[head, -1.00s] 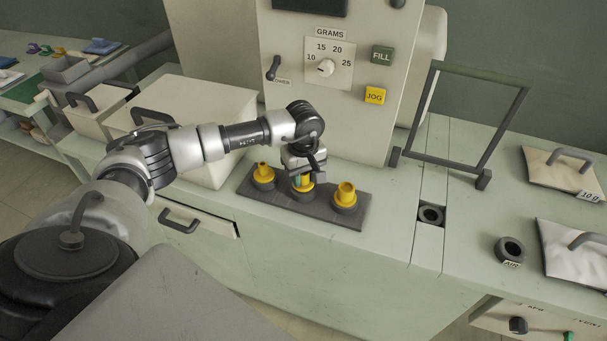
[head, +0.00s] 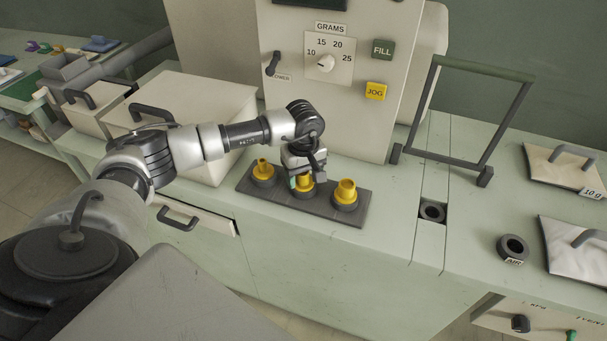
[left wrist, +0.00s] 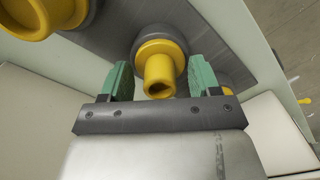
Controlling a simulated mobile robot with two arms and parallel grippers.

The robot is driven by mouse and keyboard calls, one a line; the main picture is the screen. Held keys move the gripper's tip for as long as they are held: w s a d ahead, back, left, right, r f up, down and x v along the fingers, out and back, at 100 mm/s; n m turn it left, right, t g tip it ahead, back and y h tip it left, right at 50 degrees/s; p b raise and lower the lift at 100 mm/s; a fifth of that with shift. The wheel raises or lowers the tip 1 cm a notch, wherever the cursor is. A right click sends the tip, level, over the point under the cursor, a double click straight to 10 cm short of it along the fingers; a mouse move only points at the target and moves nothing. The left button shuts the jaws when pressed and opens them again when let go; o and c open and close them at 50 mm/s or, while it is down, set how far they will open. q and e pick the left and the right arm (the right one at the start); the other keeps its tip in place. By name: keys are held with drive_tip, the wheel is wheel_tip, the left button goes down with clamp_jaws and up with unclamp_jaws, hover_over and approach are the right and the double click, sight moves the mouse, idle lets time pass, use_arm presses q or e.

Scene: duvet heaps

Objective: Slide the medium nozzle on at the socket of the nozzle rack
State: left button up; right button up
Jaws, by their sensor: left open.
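The nozzle rack (head: 283,206) is a dark bar on the pale green counter with three yellow nozzles in a row. The medium nozzle (head: 305,187) stands upright in the dark ring of the middle socket, partly hidden by my gripper in the head view. My left gripper (head: 306,181) is open above it. In the left wrist view the medium nozzle (left wrist: 159,72) is between the two green finger pads, with gaps on both sides. The small nozzle (head: 263,171) stands at the left and the large nozzle (head: 345,192) at the right. My right gripper is out of view.
The dosing machine (head: 350,100) stands right behind the rack. A pale bin with a handle (head: 185,105) is behind at the left. A dark frame (head: 470,115), a ring marked AIR (head: 512,248) and pouches (head: 567,170) are at the right.

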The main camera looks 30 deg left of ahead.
use_arm(q)
wheel_tip(320, 180, up, 11)
drive_tip(key=shift+f+b, duration=0.15)
drive_tip(key=shift+b, duration=0.55)
